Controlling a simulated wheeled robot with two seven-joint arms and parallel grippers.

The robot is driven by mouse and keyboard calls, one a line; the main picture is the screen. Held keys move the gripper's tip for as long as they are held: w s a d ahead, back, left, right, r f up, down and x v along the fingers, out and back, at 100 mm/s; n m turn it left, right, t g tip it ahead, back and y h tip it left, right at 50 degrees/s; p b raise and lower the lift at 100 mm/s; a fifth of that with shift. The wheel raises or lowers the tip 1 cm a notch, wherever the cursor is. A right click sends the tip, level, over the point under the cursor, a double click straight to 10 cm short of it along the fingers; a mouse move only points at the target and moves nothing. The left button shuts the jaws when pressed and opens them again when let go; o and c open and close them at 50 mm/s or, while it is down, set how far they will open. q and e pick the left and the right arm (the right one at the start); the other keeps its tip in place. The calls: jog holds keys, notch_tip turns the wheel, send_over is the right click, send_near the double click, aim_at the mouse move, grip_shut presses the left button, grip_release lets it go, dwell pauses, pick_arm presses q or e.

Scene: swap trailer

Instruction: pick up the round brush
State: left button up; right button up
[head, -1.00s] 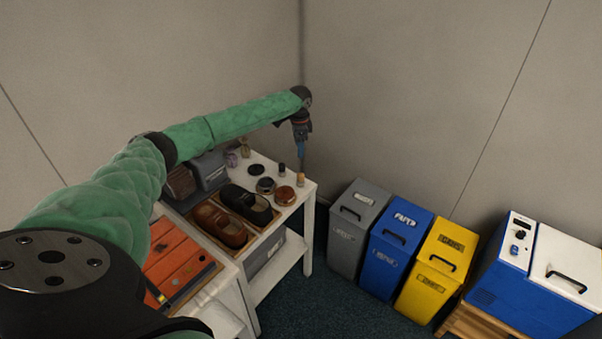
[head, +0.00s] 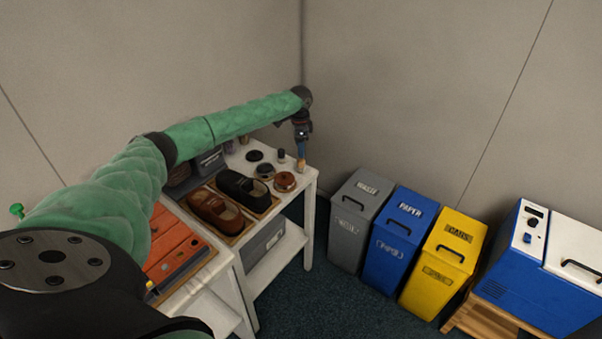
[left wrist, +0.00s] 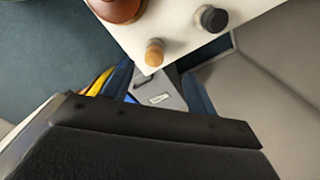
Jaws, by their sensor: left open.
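A small upright tan wooden piece, which looks like the round brush (head: 301,164), stands near the far right corner of the white table (head: 311,190). In the left wrist view the round brush (left wrist: 155,52) is a tan knob close to the table edge. My left gripper (head: 301,152) is open and points down at it. Its fingertips are right at or just above the brush in the head view; I cannot tell whether they touch. The dark gripper body fills the bottom of the left wrist view. My right gripper is not in view.
A brown round tin (head: 285,181) and a dark small bottle (head: 281,156) stand close to the brush. Dark shoes (head: 243,187) and brown shoes (head: 215,212) lie in a tray. Grey, blue and yellow bins (head: 440,262) stand right of the table.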

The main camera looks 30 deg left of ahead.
aim_at(301, 159)
pick_arm(q)
jog(key=shift+f, duration=1.9)
jog(key=f+p, duration=0.1)
jog(key=f, duration=0.1)
jog(key=d+f+p, duration=0.1)
jog(key=shift+s+f+p, duration=0.2)
jog(key=shift+f+p, duration=0.15)
jog(key=shift+f, duration=0.05)
jog(key=shift+a+f, duration=0.1)
jog(key=shift+f, duration=0.55)
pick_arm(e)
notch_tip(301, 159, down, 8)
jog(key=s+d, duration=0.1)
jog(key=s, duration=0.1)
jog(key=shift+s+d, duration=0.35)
pick_arm(q)
jog(key=c, duration=1.1)
